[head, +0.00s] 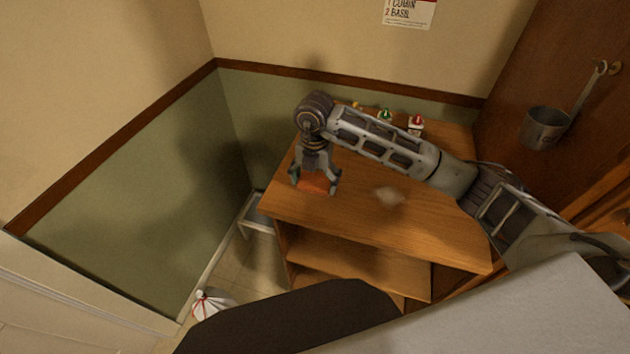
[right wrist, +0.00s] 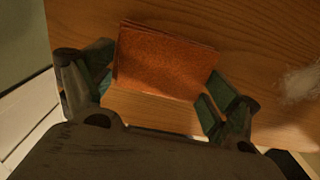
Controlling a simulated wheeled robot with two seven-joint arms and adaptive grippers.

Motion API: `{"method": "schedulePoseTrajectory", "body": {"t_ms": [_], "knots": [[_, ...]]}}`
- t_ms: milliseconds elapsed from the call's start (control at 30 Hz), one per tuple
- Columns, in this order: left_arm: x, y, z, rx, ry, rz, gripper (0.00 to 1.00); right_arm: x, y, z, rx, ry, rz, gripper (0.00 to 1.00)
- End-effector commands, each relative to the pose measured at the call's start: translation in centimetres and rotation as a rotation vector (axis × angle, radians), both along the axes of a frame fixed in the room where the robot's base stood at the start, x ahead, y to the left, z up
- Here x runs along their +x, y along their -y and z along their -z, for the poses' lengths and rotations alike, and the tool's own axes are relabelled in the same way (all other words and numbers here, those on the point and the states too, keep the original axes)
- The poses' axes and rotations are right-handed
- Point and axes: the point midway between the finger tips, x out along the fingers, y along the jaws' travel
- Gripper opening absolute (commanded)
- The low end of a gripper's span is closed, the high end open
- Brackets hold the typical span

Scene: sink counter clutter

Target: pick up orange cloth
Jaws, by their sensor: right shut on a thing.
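The orange cloth (head: 316,185) lies near the left end of the wooden counter top. It looks folded and flat, and it also shows in the right wrist view (right wrist: 165,62). My right gripper (head: 314,188) points down over the cloth, and its fingers stand at two sides of it. In the right wrist view the gripper (right wrist: 158,105) has its fingers at the cloth's near corners, shut on it. Whether the cloth is clear of the wood cannot be told. My left gripper is not in view.
The wooden counter (head: 355,218) has an open shelf (head: 355,265) below. A pale crumpled thing (head: 389,196) lies right of the cloth. Small bottles with green (head: 385,115) and red (head: 416,123) tops stand at the back. A metal pot (head: 545,127) hangs at right.

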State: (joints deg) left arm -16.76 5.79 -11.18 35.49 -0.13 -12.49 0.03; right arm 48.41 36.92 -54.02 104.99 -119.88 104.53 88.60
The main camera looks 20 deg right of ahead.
Motion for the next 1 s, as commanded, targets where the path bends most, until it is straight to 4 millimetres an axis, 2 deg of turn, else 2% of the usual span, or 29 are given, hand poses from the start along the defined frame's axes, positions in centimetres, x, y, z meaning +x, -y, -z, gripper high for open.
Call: {"method": "schedulePoseTrajectory", "body": {"t_ms": [267, 700, 1000], "knots": [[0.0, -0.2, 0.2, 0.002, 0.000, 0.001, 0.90, 0.1, 0.0, -2.0, 0.001, 0.003, -0.001, 0.69], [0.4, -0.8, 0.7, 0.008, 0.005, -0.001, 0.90, 0.1, 0.0, -8.1, 0.000, 0.003, 0.000, 0.69], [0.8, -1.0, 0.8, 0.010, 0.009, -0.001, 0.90, 0.0, 0.0, -9.9, 0.000, 0.001, 0.001, 0.69]]}}
